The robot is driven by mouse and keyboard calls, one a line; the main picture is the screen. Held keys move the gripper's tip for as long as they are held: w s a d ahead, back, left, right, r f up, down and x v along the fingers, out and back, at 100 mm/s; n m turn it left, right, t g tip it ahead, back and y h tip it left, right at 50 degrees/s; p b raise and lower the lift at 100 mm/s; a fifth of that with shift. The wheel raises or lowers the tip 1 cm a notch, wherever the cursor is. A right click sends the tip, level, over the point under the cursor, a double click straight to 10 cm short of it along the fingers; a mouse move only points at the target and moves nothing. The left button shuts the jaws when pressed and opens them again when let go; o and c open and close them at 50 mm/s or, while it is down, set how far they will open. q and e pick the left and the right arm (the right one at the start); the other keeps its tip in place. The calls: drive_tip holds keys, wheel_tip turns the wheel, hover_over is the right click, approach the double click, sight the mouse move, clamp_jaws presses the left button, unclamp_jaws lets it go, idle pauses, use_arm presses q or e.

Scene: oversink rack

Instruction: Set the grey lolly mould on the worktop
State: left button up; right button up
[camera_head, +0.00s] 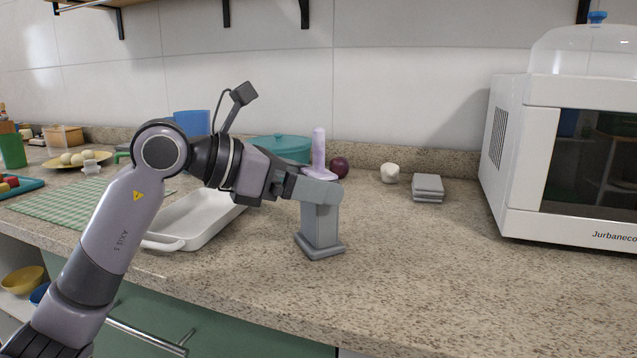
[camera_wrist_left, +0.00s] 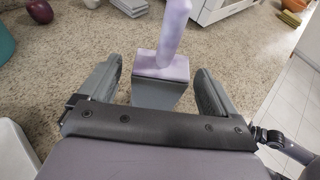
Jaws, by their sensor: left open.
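The grey lolly mould (camera_head: 321,228) stands upright on the speckled stone worktop (camera_head: 410,275), its wide foot appearing to rest on the surface. A lavender piece (camera_head: 318,152) with an upright stick sits on its top. My left gripper (camera_head: 322,188) is at the mould's upper part, open, with one finger on each side. In the left wrist view the grey body (camera_wrist_left: 158,95) and lavender top (camera_wrist_left: 162,66) show between the two spread fingers, with gaps on both sides. The near finger hides part of the mould in the head view. My right gripper is not in view.
A white baking dish (camera_head: 205,222) lies left of the mould, under my arm. A teal pot (camera_head: 280,147), a purple onion (camera_head: 339,167), a garlic bulb (camera_head: 390,173) and a grey stack (camera_head: 427,187) stand behind. A white machine (camera_head: 510,155) is at right. The front-right worktop is clear.

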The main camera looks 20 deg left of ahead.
use_arm(q)
drive_tip(key=v, duration=1)
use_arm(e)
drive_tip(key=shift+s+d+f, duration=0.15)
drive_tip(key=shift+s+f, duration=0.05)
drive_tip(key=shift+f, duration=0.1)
use_arm(q)
drive_tip(key=shift+a, duration=0.1)
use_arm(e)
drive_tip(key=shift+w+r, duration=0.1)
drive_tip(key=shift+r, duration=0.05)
